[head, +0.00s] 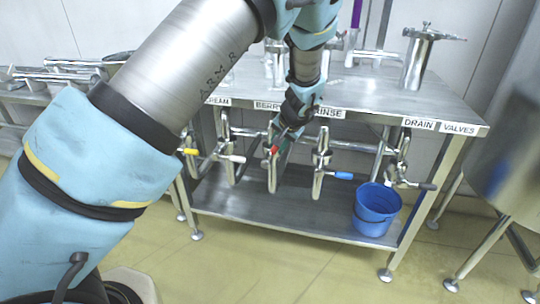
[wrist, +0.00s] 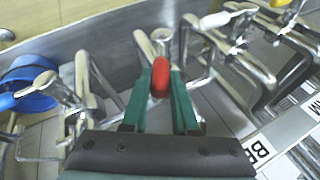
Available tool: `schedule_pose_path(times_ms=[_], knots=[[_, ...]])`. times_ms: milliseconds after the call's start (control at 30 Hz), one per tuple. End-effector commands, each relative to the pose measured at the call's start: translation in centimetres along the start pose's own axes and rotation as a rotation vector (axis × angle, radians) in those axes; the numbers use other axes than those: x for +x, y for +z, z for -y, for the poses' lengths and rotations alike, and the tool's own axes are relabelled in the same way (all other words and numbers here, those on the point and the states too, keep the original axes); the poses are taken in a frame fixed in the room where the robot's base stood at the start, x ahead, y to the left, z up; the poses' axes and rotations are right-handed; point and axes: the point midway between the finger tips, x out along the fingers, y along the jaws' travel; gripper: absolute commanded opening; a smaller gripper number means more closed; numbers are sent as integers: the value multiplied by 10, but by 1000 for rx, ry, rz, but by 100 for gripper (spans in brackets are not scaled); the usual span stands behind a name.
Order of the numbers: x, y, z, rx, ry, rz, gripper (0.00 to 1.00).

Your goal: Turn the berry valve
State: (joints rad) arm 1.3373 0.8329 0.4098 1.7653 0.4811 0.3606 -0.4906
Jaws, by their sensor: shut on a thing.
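The berry valve has a red handle (head: 275,149) on a steel pipe body (head: 272,176), below the partly covered BERRY label (head: 268,106) on the table's front edge. My gripper (head: 280,142) reaches down in front of the table edge to this handle. In the wrist view the red handle (wrist: 160,77) sits between the green fingers of my gripper (wrist: 165,82), which are shut on it.
The rinse valve's blue handle (head: 343,175) is close on the right. A white handle (head: 232,158) and a yellow handle (head: 190,151) are on the left. A blue bucket (head: 376,209) stands on the lower shelf (head: 290,215), near the drain valve's dark handle (head: 427,186).

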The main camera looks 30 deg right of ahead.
Motion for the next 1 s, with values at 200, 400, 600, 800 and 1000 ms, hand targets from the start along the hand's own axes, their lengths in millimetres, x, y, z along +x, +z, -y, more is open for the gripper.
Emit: schedule_pose_path(times_ms=[200,400,600,800,1000], knots=[[8,-2,-24,80,-174,32,0],[13,-3,-38,151,-348,71,0],[20,-3,-50,215,-509,106,0],[28,-2,-59,268,-639,136,0],[33,0,-64,304,-727,156,0]])
